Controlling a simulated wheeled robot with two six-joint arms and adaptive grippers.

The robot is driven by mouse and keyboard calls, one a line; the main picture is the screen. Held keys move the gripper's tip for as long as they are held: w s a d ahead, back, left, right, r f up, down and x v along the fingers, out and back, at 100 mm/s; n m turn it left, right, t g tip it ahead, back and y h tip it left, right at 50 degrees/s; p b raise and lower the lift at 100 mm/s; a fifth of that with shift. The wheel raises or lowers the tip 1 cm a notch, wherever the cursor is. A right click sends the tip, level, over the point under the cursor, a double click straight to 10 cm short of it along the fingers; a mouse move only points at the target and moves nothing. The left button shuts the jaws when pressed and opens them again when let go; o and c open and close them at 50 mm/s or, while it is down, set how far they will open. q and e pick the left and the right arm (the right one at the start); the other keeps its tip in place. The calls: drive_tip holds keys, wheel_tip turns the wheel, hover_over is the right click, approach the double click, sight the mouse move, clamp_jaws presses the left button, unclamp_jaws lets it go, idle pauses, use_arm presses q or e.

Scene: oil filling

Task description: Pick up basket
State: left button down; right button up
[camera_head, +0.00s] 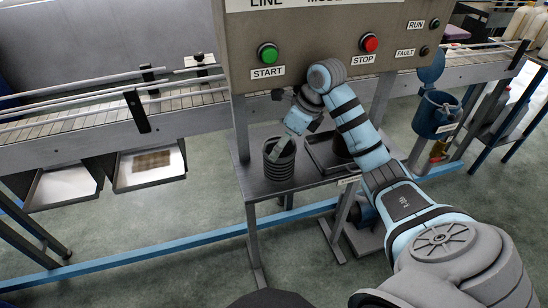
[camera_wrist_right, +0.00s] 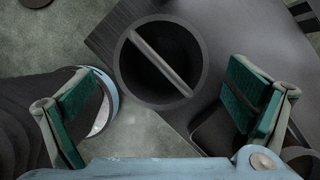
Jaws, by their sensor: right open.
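The basket (camera_head: 280,170) is a dark, ribbed, round container standing upright on a small grey table below the control panel. In the right wrist view the basket (camera_wrist_right: 125,70) is seen from above, with a straight handle bar (camera_wrist_right: 160,58) across its round opening. My right gripper (camera_wrist_right: 161,85) is open, its green-padded fingers wide apart on either side of the view. Nothing is between the fingers, and the basket lies beyond them. In the head view my right wrist is over the basket; the fingers are hard to make out there. My left gripper is not in view.
The small table (camera_head: 253,187) also holds a dark tray (camera_head: 322,160) right of the basket. The control panel (camera_head: 312,45) with START and STOP buttons overhangs the back. A conveyor (camera_head: 80,118) runs left, with pale trays (camera_head: 150,166) below. A blue bucket (camera_head: 436,115) hangs at right.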

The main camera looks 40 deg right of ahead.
drive_tip(key=x, duration=0.5)
drive_tip(key=shift+s+d+f, duration=0.25)
drive_tip(key=shift+f, duration=0.15)
drive_tip(key=shift+w+f, duration=0.2)
drive_tip(key=shift+f, duration=0.15)
drive_tip(key=shift+a+r, duration=0.1)
drive_tip(key=c, duration=1.4)
drive_tip(key=shift+r, duration=0.1)
